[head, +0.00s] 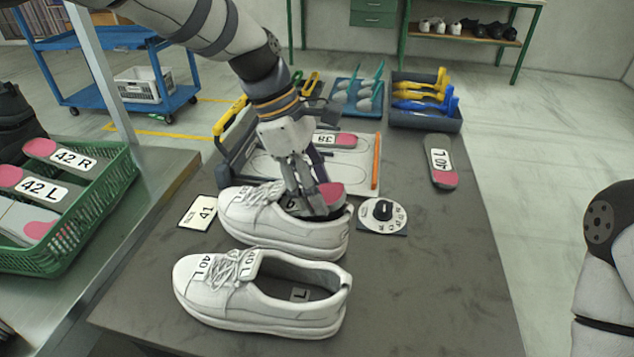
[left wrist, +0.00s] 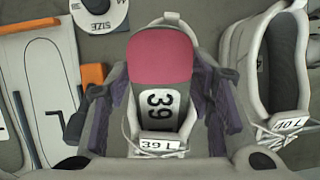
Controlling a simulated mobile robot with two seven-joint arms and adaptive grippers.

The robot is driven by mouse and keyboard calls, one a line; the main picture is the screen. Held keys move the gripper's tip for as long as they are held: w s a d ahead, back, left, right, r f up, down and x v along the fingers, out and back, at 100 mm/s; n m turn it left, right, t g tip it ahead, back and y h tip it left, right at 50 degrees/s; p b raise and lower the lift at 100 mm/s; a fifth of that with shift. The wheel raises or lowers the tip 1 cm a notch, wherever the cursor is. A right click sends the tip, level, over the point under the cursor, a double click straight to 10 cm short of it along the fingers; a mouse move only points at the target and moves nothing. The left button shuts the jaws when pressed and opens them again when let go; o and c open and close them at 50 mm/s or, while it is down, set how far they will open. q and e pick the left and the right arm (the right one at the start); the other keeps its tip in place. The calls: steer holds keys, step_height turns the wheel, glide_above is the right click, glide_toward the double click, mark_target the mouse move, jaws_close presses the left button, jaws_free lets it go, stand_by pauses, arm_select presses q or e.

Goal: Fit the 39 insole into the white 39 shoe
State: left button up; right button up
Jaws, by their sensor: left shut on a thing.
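The far white shoe (head: 285,232) stands on the dark table, toe to the left. In the left wrist view its tag (left wrist: 158,145) reads 39 L. My left gripper (head: 308,207) points down at its opening, shut on the 39 insole (head: 331,193). In the left wrist view the insole (left wrist: 160,58), with pink heel and 39 label, lies between the fingers over the shoe opening. Whether it rests on the shoe's bottom is hidden. A second white shoe (head: 262,310), marked 40 L, stands nearer. My right gripper is out of view.
Behind the shoe lies a board (head: 362,172) with a 38 insole (head: 335,139) and orange bar. A size dial (head: 383,214) is close right; a 41 card (head: 199,212) is left. A 40 L insole (head: 441,160) lies at right. A green basket (head: 95,215) holds 42 insoles. The front right is clear.

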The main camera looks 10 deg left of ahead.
arm_select(q)
steer(key=shift+f, duration=0.25)
steer(key=o, duration=1.1)
steer(key=shift+r, duration=0.2)
steer(key=shift+r+p, duration=0.35)
steer(key=shift+r, duration=1.05)
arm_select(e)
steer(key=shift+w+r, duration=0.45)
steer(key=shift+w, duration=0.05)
arm_select(q)
step_height(320, 180, up, 7)
steer(key=shift+p, duration=0.4)
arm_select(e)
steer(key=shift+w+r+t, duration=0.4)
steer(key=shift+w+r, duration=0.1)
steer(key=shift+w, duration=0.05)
